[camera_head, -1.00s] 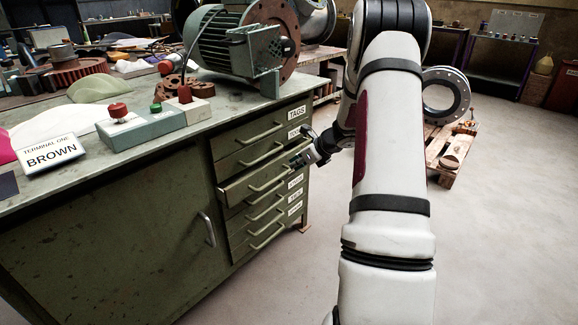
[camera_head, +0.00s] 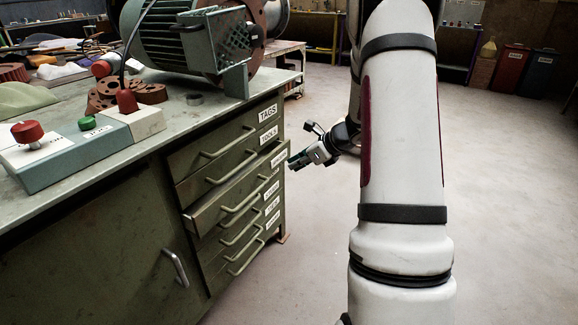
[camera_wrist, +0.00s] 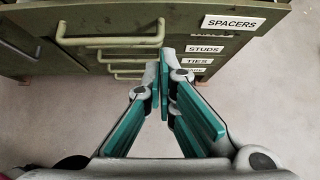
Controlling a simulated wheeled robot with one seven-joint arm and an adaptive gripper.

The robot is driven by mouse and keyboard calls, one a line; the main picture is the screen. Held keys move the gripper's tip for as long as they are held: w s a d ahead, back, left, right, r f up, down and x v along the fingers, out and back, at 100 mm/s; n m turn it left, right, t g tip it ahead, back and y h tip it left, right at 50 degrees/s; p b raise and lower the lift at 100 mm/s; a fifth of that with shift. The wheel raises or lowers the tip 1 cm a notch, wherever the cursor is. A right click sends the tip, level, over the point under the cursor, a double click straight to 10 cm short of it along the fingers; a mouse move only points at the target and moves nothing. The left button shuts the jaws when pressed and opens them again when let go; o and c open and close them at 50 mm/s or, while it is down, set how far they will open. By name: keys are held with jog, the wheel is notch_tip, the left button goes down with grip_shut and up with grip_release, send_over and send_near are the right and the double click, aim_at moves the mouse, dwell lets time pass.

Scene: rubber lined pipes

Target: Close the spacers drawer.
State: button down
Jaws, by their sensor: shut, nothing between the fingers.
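The spacers drawer (camera_head: 210,213) is the third one down in the green cabinet. It stands partly pulled out, with its front beyond the drawers around it. In the wrist view its front (camera_wrist: 190,22) fills the top, with the SPACERS label (camera_wrist: 234,24) at the right and its bar handle (camera_wrist: 110,41) at the left. My gripper (camera_head: 293,163) is at the right end of the drawer front, off the handle. In the wrist view its teal-padded fingers (camera_wrist: 164,72) are together and empty, just in front of the drawer. Whether they touch it I cannot tell.
Other drawers, labelled TAGS (camera_head: 268,112), STUDS (camera_wrist: 205,49) and TIES (camera_wrist: 198,62), look shut. A motor (camera_head: 190,40) and a control box (camera_head: 85,145) with red and green knobs stand on the bench top (camera_head: 190,120). The floor (camera_head: 310,250) right of the cabinet is clear.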

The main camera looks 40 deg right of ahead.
aim_at(257, 166)
jog(key=shift+w+a+r+b+x, duration=0.1)
jog(key=shift+w+r+b+x, duration=0.45)
jog(key=shift+x, duration=1.45)
jog(key=shift+w+a+r+b+x, duration=0.15)
jog(key=shift+b+x, duration=0.75)
jog(key=shift+x, duration=1.1)
jog(key=shift+w+r+b+x, duration=0.3)
jog(key=shift+b+x, duration=0.4)
jog(key=shift+x, duration=1.3)
jog(key=shift+a, duration=0.1)
jog(key=w, duration=0.2)
jog(key=w+a+p, duration=0.1)
jog(key=w, duration=0.1)
jog(key=shift+w+a+p, duration=0.1)
jog(key=shift+a+p, duration=0.1)
jog(key=shift+p, duration=0.1)
